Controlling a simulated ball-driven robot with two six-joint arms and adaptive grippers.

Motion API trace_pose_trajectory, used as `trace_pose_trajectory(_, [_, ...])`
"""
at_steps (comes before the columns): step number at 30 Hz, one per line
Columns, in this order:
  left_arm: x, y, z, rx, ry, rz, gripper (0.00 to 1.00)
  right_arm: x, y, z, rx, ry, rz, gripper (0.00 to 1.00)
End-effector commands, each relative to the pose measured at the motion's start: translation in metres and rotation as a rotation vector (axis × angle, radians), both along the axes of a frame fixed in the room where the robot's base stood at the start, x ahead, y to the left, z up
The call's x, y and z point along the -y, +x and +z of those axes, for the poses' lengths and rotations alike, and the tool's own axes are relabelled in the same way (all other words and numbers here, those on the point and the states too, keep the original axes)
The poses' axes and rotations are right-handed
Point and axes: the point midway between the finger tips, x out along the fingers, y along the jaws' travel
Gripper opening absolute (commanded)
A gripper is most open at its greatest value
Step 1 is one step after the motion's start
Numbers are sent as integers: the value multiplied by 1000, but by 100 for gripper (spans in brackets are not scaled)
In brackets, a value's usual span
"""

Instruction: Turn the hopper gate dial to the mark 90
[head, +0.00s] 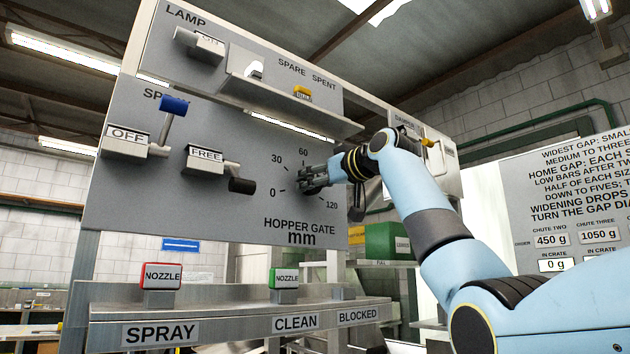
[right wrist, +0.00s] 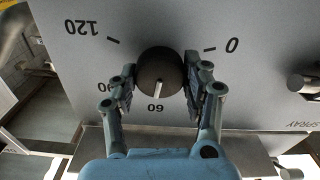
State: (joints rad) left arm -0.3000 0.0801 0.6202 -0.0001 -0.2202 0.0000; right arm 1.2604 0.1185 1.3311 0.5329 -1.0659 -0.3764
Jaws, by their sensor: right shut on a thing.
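The hopper gate dial (right wrist: 160,68) is a round black knob with a white pointer line, on a grey panel. In the right wrist view, seen upside down, the pointer points at or very near the 60 mark. The 90 is partly covered by a finger; the 30 is hidden there. My right gripper (right wrist: 160,88) has one finger on each side of the knob and is shut on it. In the head view my right gripper (head: 316,178) covers most of the dial, above the HOPPER GATE mm label (head: 300,231). My left gripper is not in view.
Left of the dial, the panel bears a FREE lever with a black grip (head: 240,186) and a blue-tipped lever (head: 173,106). A shelf (head: 290,112) juts out above. Below, a ledge holds a red-edged nozzle block (head: 161,276) and a green-edged one (head: 285,278).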

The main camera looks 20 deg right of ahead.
Motion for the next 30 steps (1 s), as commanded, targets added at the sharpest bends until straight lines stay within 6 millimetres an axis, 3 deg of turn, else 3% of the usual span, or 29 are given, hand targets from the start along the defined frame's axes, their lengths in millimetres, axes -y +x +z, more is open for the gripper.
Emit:
trace_pose_trajectory(18, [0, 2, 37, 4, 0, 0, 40, 1, 0, 3, -183, 506, 0, 16])
trace_pose_trajectory(30, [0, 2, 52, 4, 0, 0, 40, 1, 0, 2, -266, 741, 0, 16])
